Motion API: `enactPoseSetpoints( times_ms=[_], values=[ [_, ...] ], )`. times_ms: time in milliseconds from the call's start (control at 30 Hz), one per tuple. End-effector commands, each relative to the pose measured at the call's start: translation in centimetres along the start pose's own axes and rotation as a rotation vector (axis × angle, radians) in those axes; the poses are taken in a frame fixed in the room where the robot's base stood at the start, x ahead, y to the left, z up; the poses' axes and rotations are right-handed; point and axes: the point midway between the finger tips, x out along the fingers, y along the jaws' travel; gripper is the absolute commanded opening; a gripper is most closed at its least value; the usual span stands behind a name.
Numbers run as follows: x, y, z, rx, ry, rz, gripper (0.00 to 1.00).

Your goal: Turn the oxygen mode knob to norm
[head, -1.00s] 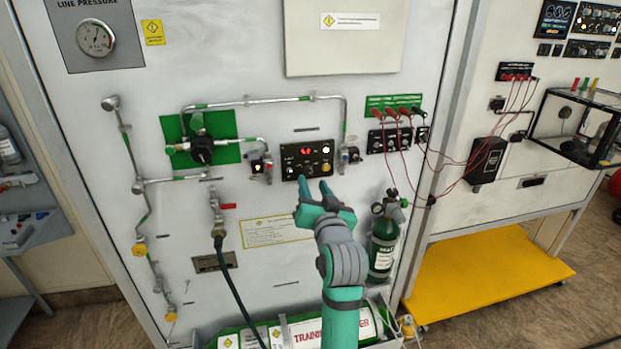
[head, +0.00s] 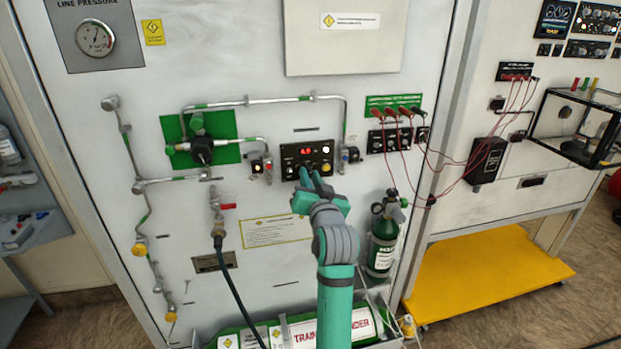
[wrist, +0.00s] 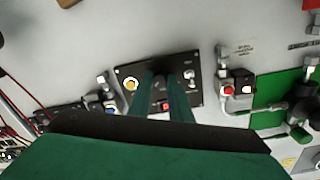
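The black oxygen control panel (head: 291,168) is on the white wall, with a red lit display and a yellow light. My gripper (head: 309,171) reaches up to its lower edge in the head view. In the wrist view, a dark knob (wrist: 160,81) on the panel (wrist: 124,72) sits between my two fingertips (wrist: 161,78). The fingers are close together around it and look shut on it, though the contact itself is not clear. The knob's pointer and its labels cannot be read. A small toggle switch (wrist: 190,74) is beside one finger.
Pipe fittings (head: 258,165) flank the panel on both sides. Red test leads (head: 447,160) hang to the right. A green cylinder (head: 382,247) stands to the lower right of my arm. The wall just below the panel carries a yellow label (head: 262,233).

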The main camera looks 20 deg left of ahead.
Motion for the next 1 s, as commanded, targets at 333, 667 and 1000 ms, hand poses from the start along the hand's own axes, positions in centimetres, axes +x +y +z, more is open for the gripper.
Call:
enactPoseSetpoints(
  times_ms=[333, 667, 1000],
  values=[
    [-0.05, 0.12, 0.00, -0.083, 0.003, 0.001, 0.00],
    [-0.07, 0.21, 0.01, -0.346, 0.011, -0.002, 0.00],
    [-0.06, 0.20, 0.03, -0.670, 0.022, -0.007, 0.00]
  ],
)
